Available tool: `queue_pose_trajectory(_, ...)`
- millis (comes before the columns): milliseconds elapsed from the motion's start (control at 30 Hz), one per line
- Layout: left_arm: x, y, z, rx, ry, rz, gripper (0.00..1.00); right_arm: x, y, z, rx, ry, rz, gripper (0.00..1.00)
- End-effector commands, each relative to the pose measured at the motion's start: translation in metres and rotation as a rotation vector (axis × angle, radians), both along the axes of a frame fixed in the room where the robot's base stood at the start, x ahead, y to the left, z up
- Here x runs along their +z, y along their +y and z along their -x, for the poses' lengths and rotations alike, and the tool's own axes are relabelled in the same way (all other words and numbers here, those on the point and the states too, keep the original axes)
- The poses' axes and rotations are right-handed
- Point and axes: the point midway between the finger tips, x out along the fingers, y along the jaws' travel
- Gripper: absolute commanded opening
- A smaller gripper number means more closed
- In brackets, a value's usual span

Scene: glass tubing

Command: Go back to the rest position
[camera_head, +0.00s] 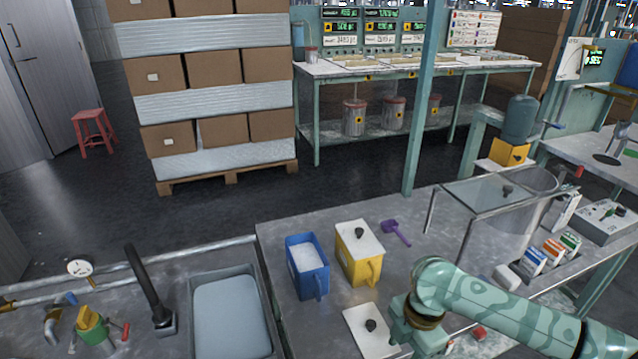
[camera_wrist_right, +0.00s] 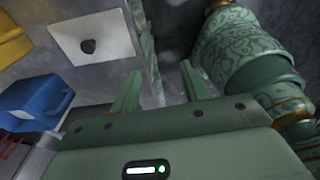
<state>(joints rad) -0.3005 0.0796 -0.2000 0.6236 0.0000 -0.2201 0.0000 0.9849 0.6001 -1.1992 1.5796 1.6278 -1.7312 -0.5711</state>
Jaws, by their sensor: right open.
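My right arm (camera_head: 480,295) is green and comes in from the right in the head view, bent low over the near worktop. Its gripper is at the lower end, beside a loose white lid with a dark knob (camera_head: 365,330); its fingertips are hard to make out there. In the right wrist view my right gripper (camera_wrist_right: 158,78) has its two green fingers apart with nothing between them. The white lid (camera_wrist_right: 92,38) lies off to the left of the fingers, apart from them. My left gripper is not in view.
An open blue bin (camera_head: 307,270) with white contents and a yellow bin with a white lid (camera_head: 358,252) stand on the worktop. A purple scoop (camera_head: 396,232) lies nearby. A clear guard (camera_head: 490,195) and several small boxes (camera_head: 552,250) are right. A sink (camera_head: 230,315) is left.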

Motion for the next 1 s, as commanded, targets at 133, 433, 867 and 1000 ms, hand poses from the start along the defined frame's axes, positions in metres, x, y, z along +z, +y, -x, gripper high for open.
queue_pose_trajectory(133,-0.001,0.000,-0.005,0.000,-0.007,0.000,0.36,-0.028,-0.014,-0.007,-0.165,-0.015,-0.019,0.46)
queue_pose_trajectory(433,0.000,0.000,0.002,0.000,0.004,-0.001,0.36,-0.117,-0.082,-0.006,-0.625,-0.074,-0.021,0.46)
queue_pose_trajectory(867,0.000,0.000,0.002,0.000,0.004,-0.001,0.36,-0.280,-0.311,0.179,-1.293,-0.264,0.232,0.46)
queue_pose_trajectory(1000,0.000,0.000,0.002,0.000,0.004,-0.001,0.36,-0.297,-0.379,0.286,-1.382,-0.310,0.344,0.46)
